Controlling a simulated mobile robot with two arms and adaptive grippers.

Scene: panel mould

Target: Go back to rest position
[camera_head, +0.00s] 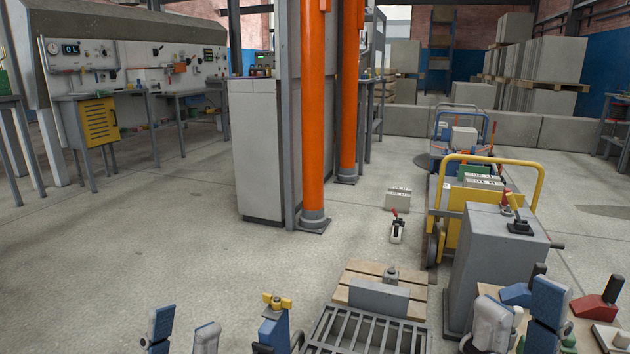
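My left gripper (183,328) is at the bottom edge, left of centre. Its blue-padded finger and grey finger stand apart, with bare floor showing between them. My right gripper (519,310) is at the bottom right, in front of a cluttered surface. Its grey finger and blue-padded finger also stand apart, and I see nothing held between them. The lower parts of both grippers and most of both arms are cut off by the picture's bottom edge.
A grey cabinet (490,262) and a yellow-railed cart (540,185) are at right. Orange columns (314,110) rise mid-picture. The left floor is clear.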

